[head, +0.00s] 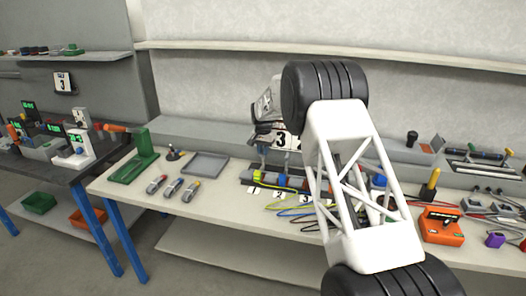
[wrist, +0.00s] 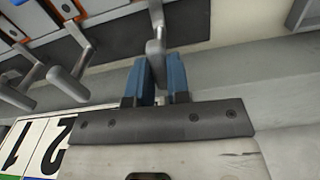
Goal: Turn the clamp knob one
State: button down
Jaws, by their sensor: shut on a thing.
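In the wrist view my gripper (wrist: 157,80) has its two blue fingers shut on the lower end of a grey crank-shaped knob handle (wrist: 156,22). The handle's upper part shows above the fingertips. Two similar grey handles (wrist: 72,68) (wrist: 20,92) stand to the left, apart from my gripper. White cards numbered 1 (wrist: 13,148) and 2 (wrist: 54,142) show at the lower left. I cannot tell which number belongs to the held handle. In the head view my white arm covers much of the area, and the fingers and the held handle cannot be made out.
In the head view, coloured cables (head: 290,207) lie on the bench right of a grey tray (head: 206,164) and several small clamp-like tools (head: 173,188). An orange device (head: 441,226) stands at the right. A green press (head: 140,162) stands at the left. A long shelf (head: 210,46) runs above.

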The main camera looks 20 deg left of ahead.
jog(key=shift+r+n, duration=0.1)
jog(key=shift+n, duration=0.5)
jog(key=c, duration=1.1)
grip_release()
jog(key=shift+r, duration=0.1)
jog(key=shift+r, duration=3.75)
jog(key=shift+d+r, duration=0.1)
